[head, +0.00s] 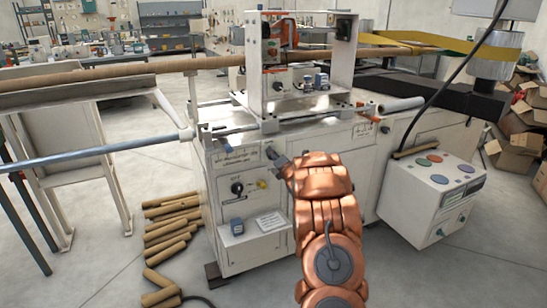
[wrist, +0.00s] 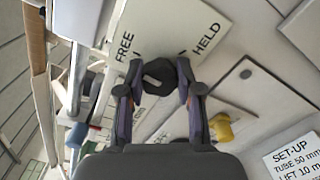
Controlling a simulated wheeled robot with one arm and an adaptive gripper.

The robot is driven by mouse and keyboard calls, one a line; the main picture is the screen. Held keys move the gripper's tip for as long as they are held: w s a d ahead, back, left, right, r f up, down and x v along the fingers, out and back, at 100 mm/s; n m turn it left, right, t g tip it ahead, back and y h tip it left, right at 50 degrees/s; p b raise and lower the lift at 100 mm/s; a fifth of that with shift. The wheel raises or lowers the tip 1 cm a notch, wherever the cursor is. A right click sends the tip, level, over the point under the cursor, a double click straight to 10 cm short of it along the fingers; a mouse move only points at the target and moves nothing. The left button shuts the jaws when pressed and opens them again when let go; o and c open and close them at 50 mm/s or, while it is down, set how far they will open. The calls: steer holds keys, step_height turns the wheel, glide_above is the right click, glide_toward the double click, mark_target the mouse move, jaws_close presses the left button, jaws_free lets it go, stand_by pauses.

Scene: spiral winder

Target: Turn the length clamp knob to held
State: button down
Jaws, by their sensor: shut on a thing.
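The length clamp knob (wrist: 160,77) is black and faceted, on the machine's pale panel. In the wrist view the words FREE and HELD (wrist: 208,38) are printed at its upper left and upper right. A pale mark shows on the knob's face toward its left, on the FREE side. My gripper (wrist: 160,70) is shut on the knob, with one finger on each side. In the head view my copper arm reaches the front of the machine, and my gripper (head: 281,162) is small and partly hidden there.
Below the knob are a dark selector (head: 237,188) and a yellow knob (head: 262,184). A control box (head: 430,200) stands at right. Cardboard tubes (head: 172,228) lie on the floor at left. A long metal bar (head: 90,152) sticks out left.

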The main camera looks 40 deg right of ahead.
steer(key=shift+a+f+m+p, duration=0.15)
steer(key=shift+m+p, duration=2.25)
steer(key=shift+m, duration=3.3)
steer(key=shift+d+f+m+p, duration=0.15)
steer(key=shift+m+p, duration=2.2)
steer(key=shift+m, duration=3.35)
steer(key=shift+a, duration=0.1)
steer(key=c, duration=0.7)
jaws_free()
steer(key=shift+c, duration=0.2)
steer(key=v, duration=1.2)
